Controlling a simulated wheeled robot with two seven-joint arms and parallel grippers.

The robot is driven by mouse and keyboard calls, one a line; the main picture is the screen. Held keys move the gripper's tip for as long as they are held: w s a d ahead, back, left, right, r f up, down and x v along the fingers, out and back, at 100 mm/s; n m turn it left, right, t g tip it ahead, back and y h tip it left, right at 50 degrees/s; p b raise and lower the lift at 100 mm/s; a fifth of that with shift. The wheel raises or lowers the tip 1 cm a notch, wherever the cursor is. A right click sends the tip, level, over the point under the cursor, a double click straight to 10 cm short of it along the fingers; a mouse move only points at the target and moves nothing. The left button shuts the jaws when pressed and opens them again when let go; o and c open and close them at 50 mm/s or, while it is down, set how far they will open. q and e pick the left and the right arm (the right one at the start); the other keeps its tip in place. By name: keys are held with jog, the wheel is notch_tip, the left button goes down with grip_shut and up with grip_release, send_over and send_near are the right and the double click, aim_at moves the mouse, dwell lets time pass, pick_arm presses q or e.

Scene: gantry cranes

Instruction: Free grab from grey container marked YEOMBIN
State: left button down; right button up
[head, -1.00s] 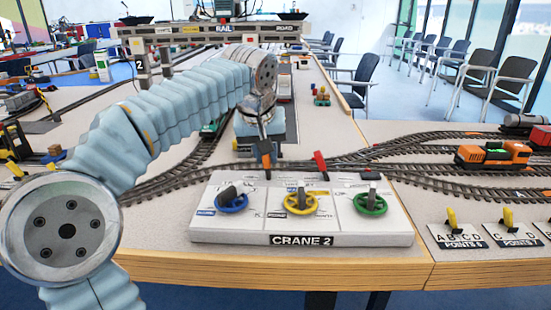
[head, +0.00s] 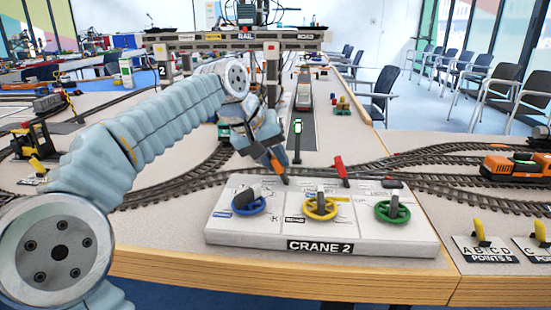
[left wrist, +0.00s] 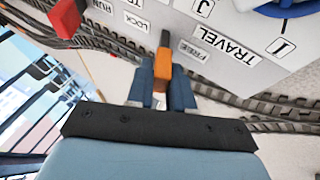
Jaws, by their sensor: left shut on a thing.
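My left gripper (head: 277,159) is at the back edge of the CRANE 2 control box (head: 320,247), tilted down to the right. It is shut on the orange lever (head: 280,172). The left wrist view shows the blue fingers (left wrist: 162,92) around the orange lever (left wrist: 164,60), beside a FREE label (left wrist: 202,51). The crane (head: 240,40) stands at the back, with its beam across the track. A small container-like load (head: 303,97) sits on the lane beneath; its marking is too small to read, so I cannot tell if it is YEOMBIN. My right gripper is out of view.
The box carries a blue wheel (head: 248,203), a yellow wheel (head: 320,207), a green wheel (head: 391,209) and a red lever (head: 340,168). An orange locomotive (head: 515,168) is at right. Tracks run behind the box.

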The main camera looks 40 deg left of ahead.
pick_arm(q)
jog(key=c, duration=1.1)
grip_release()
jog(key=p+v, duration=0.3)
jog(key=v, duration=1)
jog(key=shift+s+a+r, duration=0.1)
jog(key=shift+s+r, duration=0.15)
jog(key=shift+r, duration=0.05)
